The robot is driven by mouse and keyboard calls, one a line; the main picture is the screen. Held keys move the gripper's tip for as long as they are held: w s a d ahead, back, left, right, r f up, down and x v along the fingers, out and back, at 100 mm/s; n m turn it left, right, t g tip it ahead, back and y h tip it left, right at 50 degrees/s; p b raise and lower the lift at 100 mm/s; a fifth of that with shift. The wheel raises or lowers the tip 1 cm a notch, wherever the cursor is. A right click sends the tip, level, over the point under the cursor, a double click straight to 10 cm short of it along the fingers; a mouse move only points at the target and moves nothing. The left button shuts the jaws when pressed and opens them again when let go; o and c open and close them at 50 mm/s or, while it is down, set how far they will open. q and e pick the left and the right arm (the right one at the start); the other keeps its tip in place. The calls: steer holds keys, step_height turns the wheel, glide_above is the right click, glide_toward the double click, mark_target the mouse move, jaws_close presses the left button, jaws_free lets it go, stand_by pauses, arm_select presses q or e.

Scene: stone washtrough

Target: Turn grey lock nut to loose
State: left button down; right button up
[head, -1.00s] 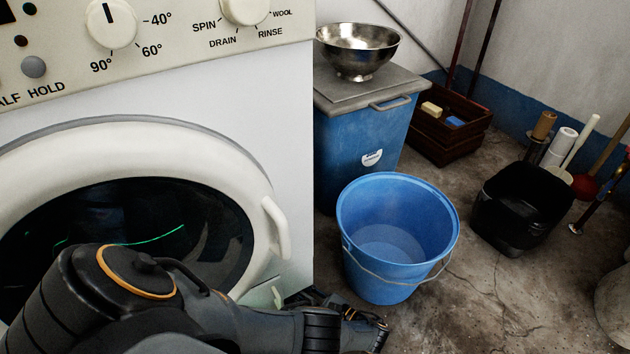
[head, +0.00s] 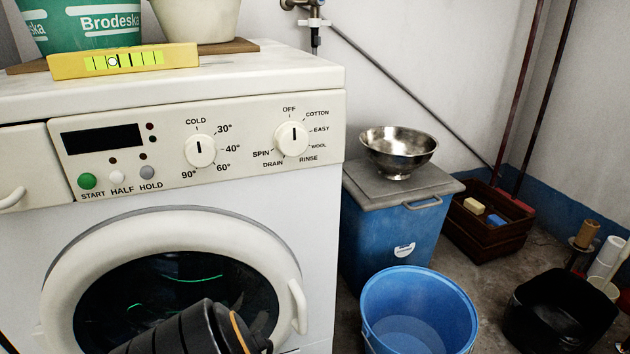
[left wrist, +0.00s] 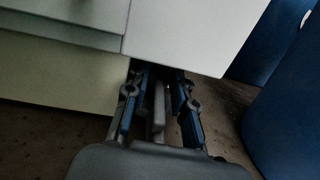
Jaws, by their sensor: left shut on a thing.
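The washing machine (head: 315,220) fills the left of the head view; its lower front corner shows in the left wrist view (left wrist: 190,35). My left gripper (left wrist: 158,85) is low at the machine's bottom corner, in the left wrist view only. Its two fingers reach in under the edge, with a pale grey upright piece (left wrist: 158,108) between them. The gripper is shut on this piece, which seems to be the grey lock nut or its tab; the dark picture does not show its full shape. In the head view only a dark link of my arm shows before the round door. My right gripper is not in view.
A yellow spirit level (head: 180,60) lies on the machine top before a green tub (head: 85,25). A blue bucket (head: 465,310) and a lidded blue bin (head: 375,240) with a steel bowl (head: 400,150) stand close on the right. A black bin (head: 540,335) is farther right.

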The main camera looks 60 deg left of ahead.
arm_select(q)
steer(key=shift+s+a+m+t, duration=0.1)
steer(key=shift+a+m+t, duration=0.15)
steer(key=shift+m+t, duration=0.25)
